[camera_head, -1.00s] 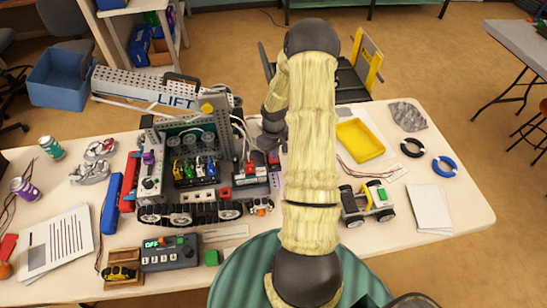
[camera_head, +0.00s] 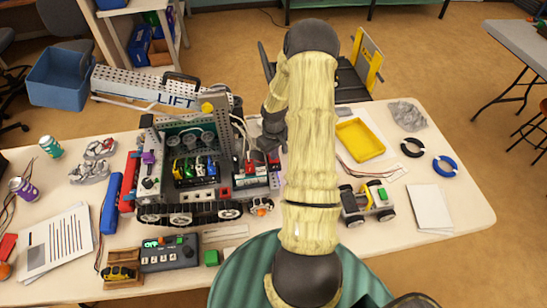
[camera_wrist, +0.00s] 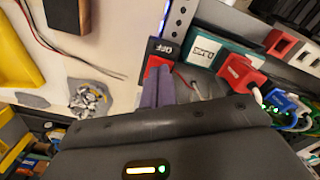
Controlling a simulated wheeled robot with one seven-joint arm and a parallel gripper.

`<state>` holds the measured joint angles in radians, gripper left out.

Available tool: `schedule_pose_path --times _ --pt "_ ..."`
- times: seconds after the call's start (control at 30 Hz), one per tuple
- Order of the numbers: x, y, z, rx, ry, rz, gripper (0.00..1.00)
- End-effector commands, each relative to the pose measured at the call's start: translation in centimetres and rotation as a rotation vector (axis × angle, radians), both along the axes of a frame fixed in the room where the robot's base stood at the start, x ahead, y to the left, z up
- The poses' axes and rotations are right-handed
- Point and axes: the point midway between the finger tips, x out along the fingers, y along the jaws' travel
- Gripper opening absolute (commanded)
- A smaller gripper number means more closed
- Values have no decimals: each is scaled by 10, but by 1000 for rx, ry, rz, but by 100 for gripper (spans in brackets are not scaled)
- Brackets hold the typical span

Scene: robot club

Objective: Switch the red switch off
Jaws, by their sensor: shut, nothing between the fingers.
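The red switch (camera_wrist: 153,63) shows in the wrist view as a red rocker in a black housing, with the word OFF on the black part beside it. My gripper (camera_wrist: 161,75) is shut and empty, its grey-purple fingers together, with the tips right at the red rocker and covering part of it. I cannot tell whether they touch it. In the head view my gripper (camera_head: 271,144) is over the right end of the tracked LIFT robot, and my arm hides part of this area.
The LIFT robot (camera_head: 178,214) fills the table's middle left. In the wrist view a green-and-white block (camera_wrist: 207,50) and a red plug (camera_wrist: 238,73) with a cable are close on the right. A small wheeled car (camera_head: 367,203) and a yellow tray (camera_head: 359,140) are right of my arm.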

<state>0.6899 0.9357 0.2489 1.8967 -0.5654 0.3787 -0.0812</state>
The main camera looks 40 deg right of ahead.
Motion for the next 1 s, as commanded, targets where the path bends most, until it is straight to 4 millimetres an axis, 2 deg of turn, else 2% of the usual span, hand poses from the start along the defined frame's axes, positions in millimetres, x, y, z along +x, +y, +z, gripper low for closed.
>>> schedule_pose_path --times 1.0 --pt "0 0 -13 0 0 0 0"
